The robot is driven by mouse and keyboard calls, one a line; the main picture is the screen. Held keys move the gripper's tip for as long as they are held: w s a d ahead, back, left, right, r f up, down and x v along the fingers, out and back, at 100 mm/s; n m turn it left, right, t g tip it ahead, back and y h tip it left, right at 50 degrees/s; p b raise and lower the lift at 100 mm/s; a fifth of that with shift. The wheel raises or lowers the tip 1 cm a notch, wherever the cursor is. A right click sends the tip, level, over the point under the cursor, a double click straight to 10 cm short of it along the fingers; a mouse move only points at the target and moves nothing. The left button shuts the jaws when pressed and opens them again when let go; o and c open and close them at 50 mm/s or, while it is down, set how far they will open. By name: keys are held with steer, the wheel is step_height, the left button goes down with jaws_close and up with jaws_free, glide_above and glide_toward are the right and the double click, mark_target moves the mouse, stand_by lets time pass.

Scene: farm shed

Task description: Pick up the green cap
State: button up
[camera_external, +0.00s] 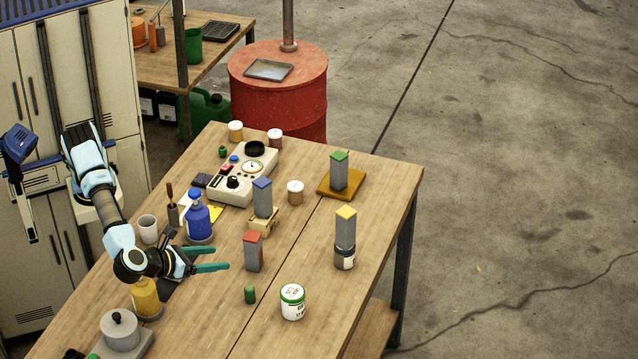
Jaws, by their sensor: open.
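A grey upright block with a green cap (340,156) on top stands on an ochre board (354,185) at the far right of the workbench. Similar grey blocks have a blue top (262,184), a red top (253,237) and a yellow top (346,212). The yellow-topped one stands on a dark jar (344,259). My gripper (222,258) is open and empty, with teal fingers pointing right, left of the red-topped block and well apart from the green-capped one. Other green pieces are a small cylinder (250,295) and a white jar's lid rim (293,291).
A blue bottle (198,219), a white mug (148,229) and a yellow bottle (146,299) crowd near my arm. A beige meter box (229,186) stands behind. The bench's (300,335) front right is mostly clear. A red drum (279,100) stands behind the bench.

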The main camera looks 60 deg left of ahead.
glide_toward(245, 290)
steer(key=shift+w+a+r, duration=0.1)
steer(key=shift+w, duration=0.45)
steer(key=p+x, duration=0.1)
steer(key=x, duration=0.3)
steer(key=shift+w+a, duration=0.1)
steer(key=shift+w, duration=0.1)
steer(key=shift+f+p+x, duration=0.2)
steer(key=shift+p+x, duration=0.2)
steer(key=shift+x, duration=1.15)
steer(key=shift+f+p+x, duration=0.2)
steer(key=shift+p+x, duration=0.15)
steer(key=shift+x, duration=1.2)
steer(key=shift+s, duration=0.2)
jaws_close()
